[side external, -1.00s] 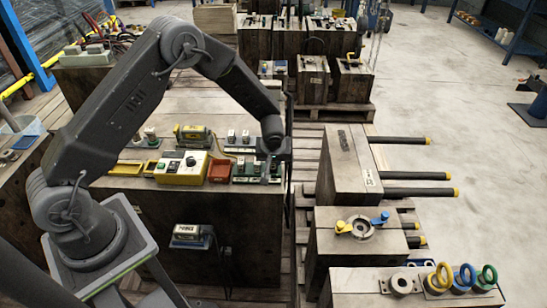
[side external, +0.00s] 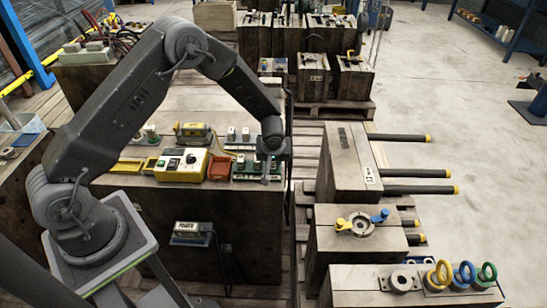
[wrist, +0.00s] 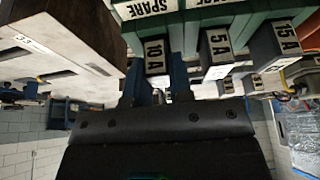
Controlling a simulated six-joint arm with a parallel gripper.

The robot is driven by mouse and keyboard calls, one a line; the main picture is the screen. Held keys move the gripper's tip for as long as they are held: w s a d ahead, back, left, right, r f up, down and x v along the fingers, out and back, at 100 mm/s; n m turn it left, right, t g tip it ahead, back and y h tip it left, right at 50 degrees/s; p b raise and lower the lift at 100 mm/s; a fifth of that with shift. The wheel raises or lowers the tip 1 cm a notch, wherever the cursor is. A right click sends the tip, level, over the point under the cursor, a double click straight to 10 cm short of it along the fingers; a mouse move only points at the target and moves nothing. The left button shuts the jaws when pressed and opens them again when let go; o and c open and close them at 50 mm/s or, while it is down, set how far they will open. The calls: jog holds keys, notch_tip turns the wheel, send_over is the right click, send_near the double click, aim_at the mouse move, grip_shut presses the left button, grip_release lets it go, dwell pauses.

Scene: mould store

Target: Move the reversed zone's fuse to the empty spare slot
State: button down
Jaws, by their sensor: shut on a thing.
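My gripper (wrist: 155,88) is shut on a dark fuse labelled 10 A (wrist: 155,57), with one blue-grey finger on each side of it. In the wrist view the fuse lines up with a SPARE label (wrist: 152,8) on the green fuse block. Fuses labelled 5 A (wrist: 217,43) and 15 A (wrist: 288,33) stand beside it in a row. In the side view my gripper (side external: 267,172) is at the right part of the green fuse block (side external: 243,177) and partly covers it. I cannot tell whether the held fuse is seated.
A yellow control box (side external: 182,168) and a red-orange bin (side external: 219,168) stand left of the block. A POWER box (side external: 187,230) is on the bench's front.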

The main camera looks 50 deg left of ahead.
dwell(0.3)
jog(key=c, duration=0.9)
grip_release()
jog(key=shift+c, duration=0.2)
jog(key=shift+r, duration=3.75)
